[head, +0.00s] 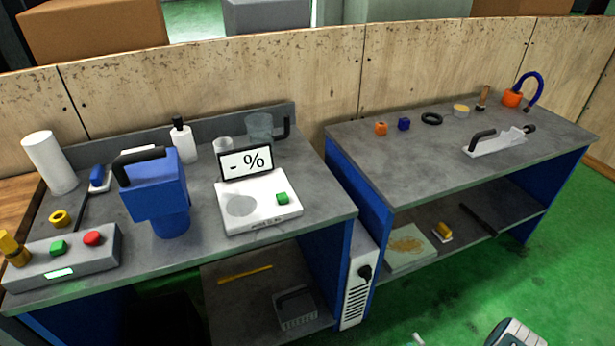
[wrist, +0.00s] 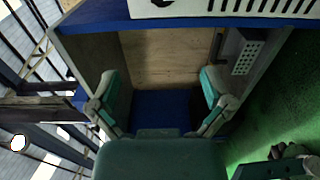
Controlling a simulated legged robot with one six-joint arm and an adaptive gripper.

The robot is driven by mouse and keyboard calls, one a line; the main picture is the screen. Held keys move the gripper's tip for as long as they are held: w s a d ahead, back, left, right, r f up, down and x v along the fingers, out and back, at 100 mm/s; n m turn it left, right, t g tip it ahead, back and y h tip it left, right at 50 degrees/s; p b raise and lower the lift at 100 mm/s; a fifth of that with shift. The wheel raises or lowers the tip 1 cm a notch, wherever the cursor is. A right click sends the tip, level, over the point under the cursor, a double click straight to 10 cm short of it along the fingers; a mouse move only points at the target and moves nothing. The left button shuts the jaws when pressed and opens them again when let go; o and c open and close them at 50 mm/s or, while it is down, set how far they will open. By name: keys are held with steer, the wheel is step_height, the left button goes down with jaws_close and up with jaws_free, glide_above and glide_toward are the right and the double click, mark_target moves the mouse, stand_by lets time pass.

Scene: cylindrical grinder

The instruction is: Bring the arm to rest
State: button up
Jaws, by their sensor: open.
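My gripper (wrist: 160,78) shows in the wrist view with its two teal-and-grey fingers spread wide and nothing between them. Beyond the fingers are a wooden panel and blue bench parts, with a visible gap before them. In the head view, only a pale rounded piece that looks like part of my arm (head: 516,334) shows at the bottom edge, right of centre. The fingers cannot be made out there, and most of the arm is out of view.
The left bench (head: 330,203) holds a blue machine (head: 157,187), a white scale (head: 262,217) and a control box (head: 70,257). The right bench (head: 400,165) carries several small parts. A white vented box (head: 356,290) stands between them. Green floor (head: 440,295) is open in front.

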steer(key=w+a+r+n+g+y, duration=0.25)
steer(key=r+n, duration=0.35)
steer(key=r, duration=0.3)
steer(key=w+a+r+n+g+y, duration=0.2)
steer(key=w+r+n+g, duration=0.2)
steer(key=r+n, duration=0.4)
steer(key=w+a+r+n+g+y, duration=0.3)
steer(key=r+n+g, duration=0.15)
steer(key=r, duration=0.55)
steer(key=s+a+r+n+g+h, duration=0.2)
steer(key=s+a+r+n+g, duration=0.15)
steer(key=r+n, duration=0.35)
steer(key=s+a+r+n+g+h, duration=0.2)
steer(key=a+r+n, duration=0.35)
steer(key=r, duration=0.35)
steer(key=s+a+r+n+t+h, duration=0.3)
steer(key=s+r+n+t+h, duration=0.2)
steer(key=s+r+n+h, duration=0.5)
steer(key=s+r+n, duration=0.6)
steer(key=s+n, duration=0.2)
steer(key=shift+s+n, duration=0.3)
steer(key=shift+s, duration=0.05)
